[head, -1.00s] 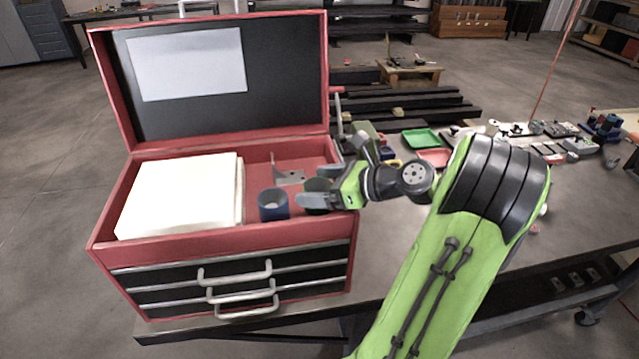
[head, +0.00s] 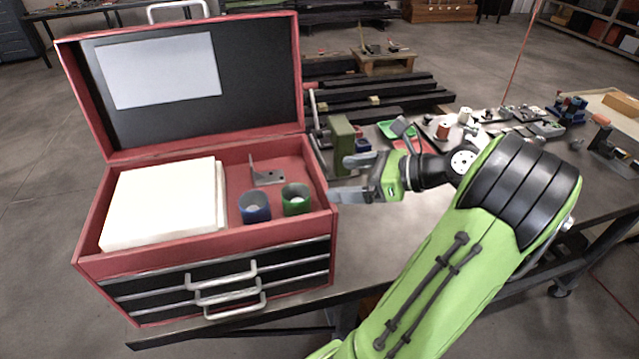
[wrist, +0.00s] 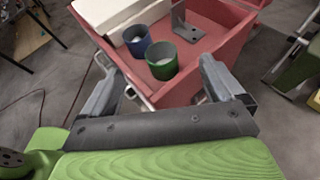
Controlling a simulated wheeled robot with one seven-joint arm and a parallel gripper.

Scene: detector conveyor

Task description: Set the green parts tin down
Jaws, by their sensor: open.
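The green parts tin (head: 296,199) stands upright in the open top tray of the red tool chest (head: 205,241), right of the blue tin (head: 255,207). The wrist view shows the green tin (wrist: 162,62) on the tray floor, with the blue tin (wrist: 137,40) close beside it. My gripper (head: 338,178) is open and empty, just right of the tray's right wall and apart from the green tin. In the wrist view its two fingers (wrist: 160,84) are spread wide, with the green tin beyond them.
A white block (head: 160,205) fills the tray's left part. A grey metal bracket (head: 268,176) stands behind the tins. The chest's lid (head: 180,85) is raised at the back. A dark green box (head: 341,140) stands behind my gripper. The bench front right of the chest is clear.

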